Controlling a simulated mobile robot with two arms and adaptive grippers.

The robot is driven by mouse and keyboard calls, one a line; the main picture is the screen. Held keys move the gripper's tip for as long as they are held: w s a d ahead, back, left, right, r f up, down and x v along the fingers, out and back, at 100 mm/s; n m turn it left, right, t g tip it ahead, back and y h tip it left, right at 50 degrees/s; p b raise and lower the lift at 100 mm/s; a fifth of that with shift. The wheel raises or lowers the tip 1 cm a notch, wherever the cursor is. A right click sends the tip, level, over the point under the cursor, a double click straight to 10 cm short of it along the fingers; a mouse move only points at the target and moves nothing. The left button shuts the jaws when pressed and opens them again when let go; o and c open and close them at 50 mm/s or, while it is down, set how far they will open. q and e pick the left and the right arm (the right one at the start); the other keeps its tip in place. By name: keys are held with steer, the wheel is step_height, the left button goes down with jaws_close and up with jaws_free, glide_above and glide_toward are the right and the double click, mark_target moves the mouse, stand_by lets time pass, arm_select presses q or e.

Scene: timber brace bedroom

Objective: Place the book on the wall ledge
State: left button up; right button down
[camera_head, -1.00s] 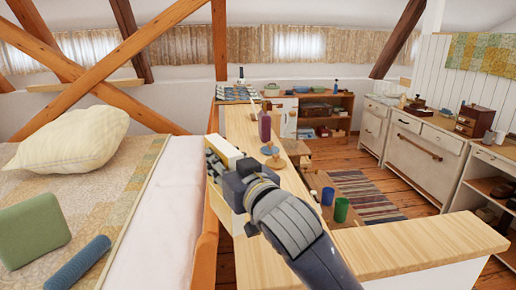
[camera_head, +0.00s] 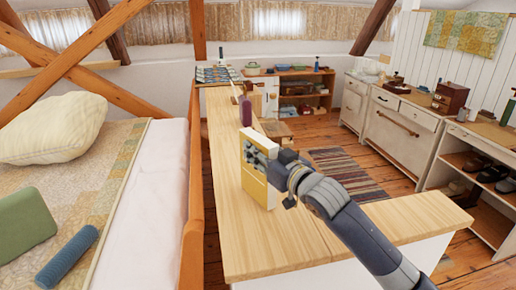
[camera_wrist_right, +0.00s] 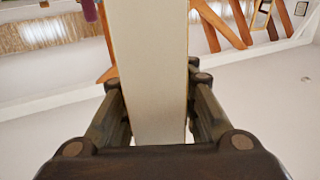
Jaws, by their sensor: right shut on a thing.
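The book (camera_head: 254,186) has a yellow cover and pale page edges. My right gripper (camera_head: 259,156) is shut on it and holds it upright over the pale wood top of the low wall (camera_head: 245,240). I cannot tell whether its lower edge touches the wood. In the right wrist view the book's pale edge (camera_wrist_right: 150,70) runs between both fingers. A narrow wooden ledge (camera_head: 65,70) runs along the far left wall behind the crossed timber braces. My left gripper is not in view.
A purple object (camera_head: 245,112) stands on the low wall beyond the book. A bed with a cream pillow (camera_head: 50,130), a green cushion (camera_head: 25,222) and a blue roll (camera_head: 66,257) lies left. Cabinets (camera_head: 402,128) line the right. The near wood top is clear.

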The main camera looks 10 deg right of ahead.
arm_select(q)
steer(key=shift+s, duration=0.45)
arm_select(e)
steer(key=shift+f, duration=0.15)
steer(key=c, duration=1.3)
jaws_free()
steer(key=shift+f, duration=0.15)
arm_select(q)
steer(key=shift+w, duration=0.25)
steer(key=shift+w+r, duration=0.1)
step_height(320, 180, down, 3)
steer(key=b, duration=0.3)
arm_select(e)
steer(key=v, duration=1.2)
